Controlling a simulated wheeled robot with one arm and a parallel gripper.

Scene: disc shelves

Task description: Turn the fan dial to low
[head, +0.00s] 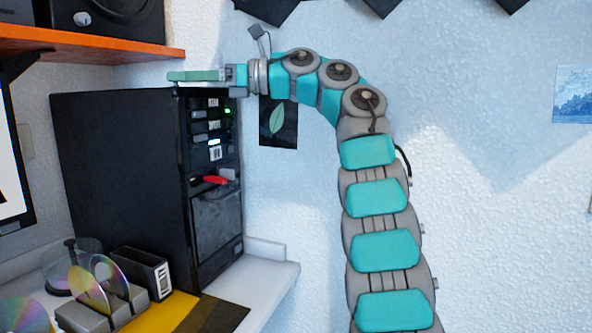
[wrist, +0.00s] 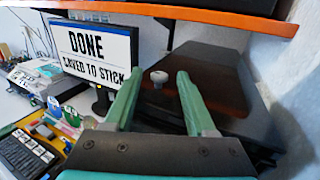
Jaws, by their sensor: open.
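A small pale round knob (wrist: 158,77), which looks like the fan dial, shows between my fingertips in the wrist view, against the dark top of the tower. Its setting marks cannot be read. My gripper (wrist: 158,74) is open, with one green finger on either side of the knob in the picture. I cannot tell whether the fingers touch it. In the head view my gripper (head: 175,76) reaches left, level, just above the front top of the black disc tower (head: 120,170). No such knob shows on the tower there.
An orange shelf (head: 120,44) hangs above left of the gripper and holds a dark device with a pale knob (head: 82,19). A monitor (wrist: 92,50) reads "DONE SAVED TO STICK". Discs in a rack (head: 100,300) stand on the desk. Open air lies right of the tower.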

